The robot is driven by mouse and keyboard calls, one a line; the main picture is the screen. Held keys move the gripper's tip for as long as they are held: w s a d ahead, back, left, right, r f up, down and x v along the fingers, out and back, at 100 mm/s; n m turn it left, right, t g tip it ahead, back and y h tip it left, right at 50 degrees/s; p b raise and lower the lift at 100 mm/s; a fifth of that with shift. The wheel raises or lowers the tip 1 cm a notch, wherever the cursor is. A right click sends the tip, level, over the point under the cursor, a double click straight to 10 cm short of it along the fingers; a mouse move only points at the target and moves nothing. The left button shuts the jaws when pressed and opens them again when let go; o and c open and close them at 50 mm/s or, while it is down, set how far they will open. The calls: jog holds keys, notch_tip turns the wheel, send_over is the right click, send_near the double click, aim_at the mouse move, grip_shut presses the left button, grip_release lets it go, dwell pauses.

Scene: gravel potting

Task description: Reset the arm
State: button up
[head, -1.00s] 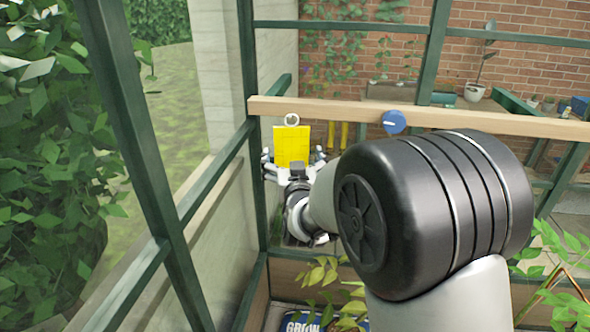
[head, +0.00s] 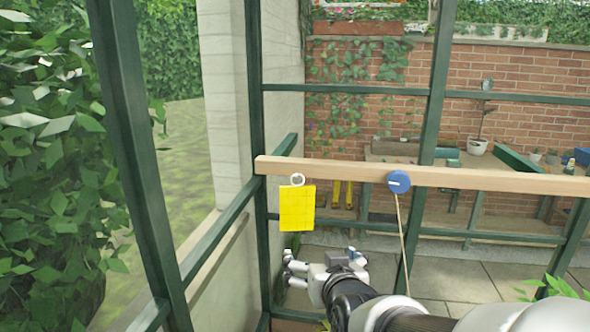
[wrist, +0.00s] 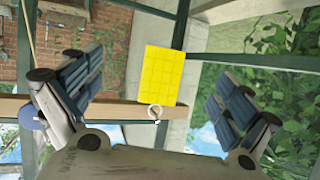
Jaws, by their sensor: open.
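My gripper (head: 292,269) is open and empty in the head view, below and apart from a yellow gridded card (head: 297,208). The card hangs by a white ring (head: 297,180) at the wooden rail (head: 450,178). In the wrist view my gripper (wrist: 150,90) shows its two fingers spread wide, with the yellow card (wrist: 157,75) and its ring (wrist: 155,112) seen between them, beyond the fingertips. My arm reaches in from the bottom of the head view.
A blue round reel (head: 399,182) with a cord hangs on the rail right of the card. Green frame posts (head: 427,120) stand around. Leafy foliage (head: 45,180) fills the left.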

jog(key=s+d+f+g, duration=0.1)
jog(key=s+d+g, duration=0.2)
jog(key=s, duration=0.6)
jog(key=s+d+f+g+h, duration=0.1)
jog(key=s+d+f+g, duration=0.1)
jog(key=s, duration=0.7)
jog(key=s+d+f+m+g, duration=0.1)
jog(key=s+d+g, duration=0.2)
jog(key=s, duration=0.6)
jog(key=shift+s+d+f+g+h, duration=0.3)
jog(key=shift+s+d+f+h, duration=0.05)
jog(key=shift+s+d+h, duration=0.05)
jog(key=shift+d, duration=0.1)
